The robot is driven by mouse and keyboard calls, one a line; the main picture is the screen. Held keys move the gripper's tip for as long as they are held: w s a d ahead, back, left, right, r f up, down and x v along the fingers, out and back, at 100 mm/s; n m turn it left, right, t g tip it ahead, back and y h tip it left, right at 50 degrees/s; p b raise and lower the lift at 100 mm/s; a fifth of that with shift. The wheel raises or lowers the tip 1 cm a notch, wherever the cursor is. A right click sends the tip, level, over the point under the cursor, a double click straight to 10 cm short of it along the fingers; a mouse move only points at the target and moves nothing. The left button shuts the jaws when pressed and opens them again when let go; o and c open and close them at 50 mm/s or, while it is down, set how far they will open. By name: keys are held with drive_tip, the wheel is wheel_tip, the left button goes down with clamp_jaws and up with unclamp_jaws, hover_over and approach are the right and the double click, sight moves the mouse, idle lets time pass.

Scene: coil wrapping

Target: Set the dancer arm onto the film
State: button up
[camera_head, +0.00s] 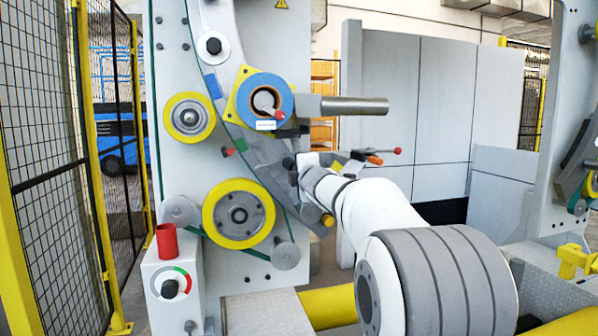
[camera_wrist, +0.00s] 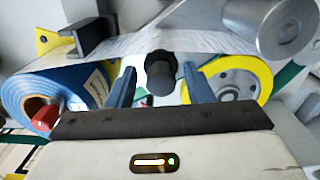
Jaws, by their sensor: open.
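The film shows in the wrist view as a pale translucent strip (camera_wrist: 210,40) running from the blue film roll (camera_wrist: 55,98) at left towards the rollers at right. A dark round-ended knob (camera_wrist: 160,76) stands in front of the strip; I cannot tell for sure whether it is part of the dancer arm. My gripper (camera_wrist: 158,86) is open, with one finger on each side of the knob and visible gaps between. In the head view, the blue roll (camera_head: 284,100) is up on the machine face, and my gripper (camera_head: 292,166) is below it, largely hidden by my wrist.
A yellow-rimmed roller (camera_wrist: 250,78) is close to the right finger. A grey cylinder (camera_wrist: 285,28) is above it. In the head view, a grey bar (camera_head: 352,106) juts out above my wrist, and a red-ball lever (camera_head: 396,151) is close behind it. A mesh fence (camera_head: 50,150) stands left.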

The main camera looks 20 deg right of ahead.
drive_tip(key=s, duration=0.7)
drive_tip(key=shift+s, duration=0.35)
drive_tip(key=s+a+f+m+g+p, duration=0.2)
drive_tip(key=s+f+m+g+p, duration=0.2)
drive_tip(key=s, duration=0.8)
drive_tip(key=s+a+f+m+g+p, duration=0.3)
drive_tip(key=s+f+m+g+p, duration=0.2)
drive_tip(key=s+m+p, duration=0.3)
drive_tip(key=s+a+f+m+g+p, duration=0.3)
drive_tip(key=s+m+g+p, duration=0.3)
drive_tip(key=s, duration=1)
drive_tip(key=shift+f+m+p, duration=0.4)
drive_tip(key=shift+f+m, duration=0.1)
drive_tip(key=shift+f, duration=0.25)
drive_tip(key=shift+s+d, duration=0.1)
